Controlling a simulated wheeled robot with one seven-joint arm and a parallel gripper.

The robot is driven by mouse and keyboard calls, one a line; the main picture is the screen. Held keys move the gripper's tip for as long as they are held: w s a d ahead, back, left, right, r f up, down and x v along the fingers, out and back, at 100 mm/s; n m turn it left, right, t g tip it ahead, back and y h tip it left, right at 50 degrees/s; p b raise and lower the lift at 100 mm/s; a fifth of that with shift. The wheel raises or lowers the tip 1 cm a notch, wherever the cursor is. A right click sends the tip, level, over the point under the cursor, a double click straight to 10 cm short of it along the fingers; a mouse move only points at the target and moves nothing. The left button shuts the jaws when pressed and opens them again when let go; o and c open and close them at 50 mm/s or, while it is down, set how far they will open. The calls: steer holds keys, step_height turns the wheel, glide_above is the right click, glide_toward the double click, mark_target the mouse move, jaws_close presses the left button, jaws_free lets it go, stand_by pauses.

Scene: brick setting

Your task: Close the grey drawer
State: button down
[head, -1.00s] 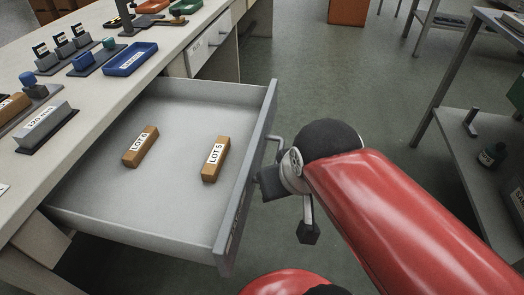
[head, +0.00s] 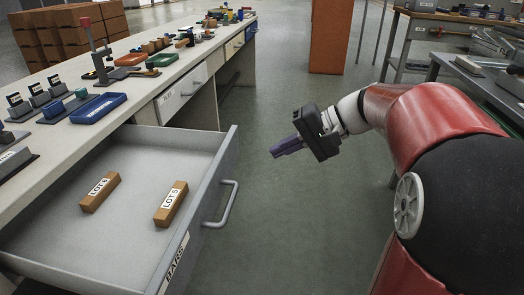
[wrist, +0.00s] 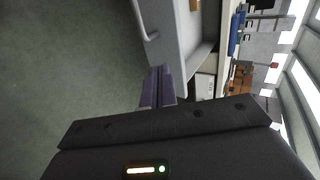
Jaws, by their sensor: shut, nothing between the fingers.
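The grey drawer (head: 205,210) is pulled well out from the bench, with a bar handle (head: 226,205) on its front. Two brown blocks lie inside, one marked LOT 6 (head: 101,191) and one marked LOT 5 (head: 171,203). My gripper (head: 274,153) is shut and empty. In the head view it is right of the drawer front and apart from the handle, above the aisle floor. In the wrist view, the shut fingers (wrist: 157,74) point toward the drawer front (wrist: 172,35), and the handle (wrist: 146,22) shows above and left of them.
The bench top (head: 125,90) carries a blue tray (head: 98,108), a red tray (head: 131,59) and several small parts. A shut drawer (head: 182,91) is farther along the bench. The aisle floor (head: 285,230) is clear, with a shelf unit (head: 470,75) on the right.

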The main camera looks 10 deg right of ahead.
steer(key=w+d, duration=0.2)
glide_toward(223, 159)
step_height(223, 159, down, 3)
steer(key=shift+y, duration=0.3)
steer(key=a, duration=0.1)
steer(key=w+a, duration=0.1)
steer(key=a, duration=0.1)
steer(key=shift+w+a+f, duration=0.15)
steer(key=shift+a+f, duration=0.1)
steer(key=shift+a, duration=0.15)
steer(key=shift+w+a+t, duration=0.2)
steer(key=shift+a+t, duration=0.1)
steer(key=shift+a, duration=0.25)
steer(key=w+a+p, duration=0.1)
steer(key=w+a, duration=0.3)
steer(key=a, duration=0.6)
steer(key=w+a+p, duration=0.2)
steer(key=w+a, duration=0.1)
steer(key=a, duration=0.7)
steer(key=w+a+p, duration=0.1)
steer(key=w+a, duration=0.3)
steer(key=a, duration=0.6)
steer(key=shift+w+a, duration=0.3)
steer(key=shift+a, duration=0.1)
steer(key=shift+r, duration=0.15)
